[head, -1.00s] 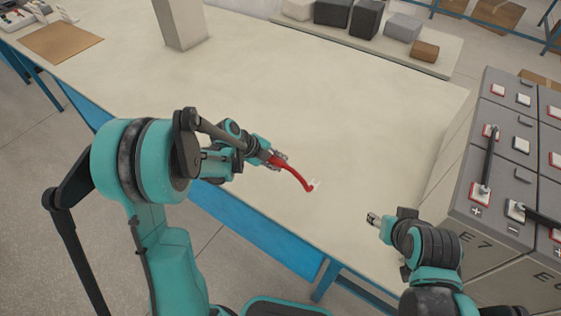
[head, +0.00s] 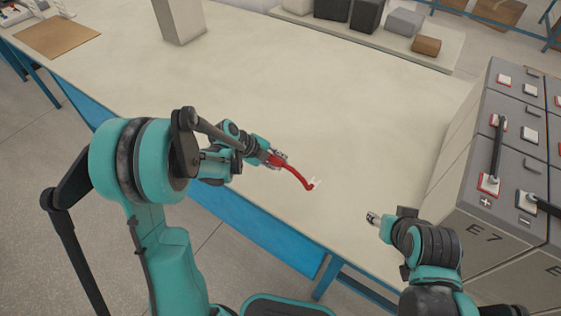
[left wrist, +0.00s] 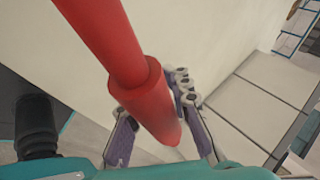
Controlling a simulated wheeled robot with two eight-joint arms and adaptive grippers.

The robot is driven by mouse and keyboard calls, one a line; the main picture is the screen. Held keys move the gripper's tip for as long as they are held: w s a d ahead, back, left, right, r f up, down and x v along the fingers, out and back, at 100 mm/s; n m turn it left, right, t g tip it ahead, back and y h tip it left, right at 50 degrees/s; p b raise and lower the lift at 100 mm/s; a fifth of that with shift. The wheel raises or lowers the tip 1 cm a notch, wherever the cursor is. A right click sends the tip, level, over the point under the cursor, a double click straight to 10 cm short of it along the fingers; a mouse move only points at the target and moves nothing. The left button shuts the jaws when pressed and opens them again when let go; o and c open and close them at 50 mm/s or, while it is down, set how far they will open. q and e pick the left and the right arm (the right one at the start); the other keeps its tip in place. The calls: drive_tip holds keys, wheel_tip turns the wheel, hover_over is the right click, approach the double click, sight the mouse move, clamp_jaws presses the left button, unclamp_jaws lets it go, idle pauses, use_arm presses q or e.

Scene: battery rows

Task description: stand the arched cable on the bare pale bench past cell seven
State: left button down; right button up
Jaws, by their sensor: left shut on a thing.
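The arched cable (head: 293,172) is red, with a pale metal end piece at its right tip. My left gripper (head: 277,158) is shut on its thick red sleeve and holds it over the bench's front part. In the left wrist view the red cable (left wrist: 110,40) runs up from between the fingers of my left gripper (left wrist: 158,115). The pale bench (head: 290,90) is bare across its middle. Cell seven, marked E7 (head: 482,232), is a grey block at the right. My right gripper (head: 374,219) is near the bench's front right, left of E7; its fingers are too small to judge.
Black bars (head: 497,150) join terminals on top of the cells. A pale post (head: 181,22) stands at the back left near a brown mat (head: 58,37). Grey and brown blocks (head: 404,23) line a board at the back. Free bench lies between post and cells.

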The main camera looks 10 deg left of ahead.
use_arm(q)
drive_tip(key=shift+f+b, duration=2.1)
drive_tip(key=shift+f, duration=0.55)
drive_tip(key=shift+f+b, duration=0.5)
drive_tip(key=c, duration=0.6)
unclamp_jaws()
drive_tip(key=shift+c, duration=0.2)
drive_tip(key=shift+r, duration=0.1)
drive_tip(key=p+v, duration=0.6)
drive_tip(key=v, duration=0.5)
idle(0.4)
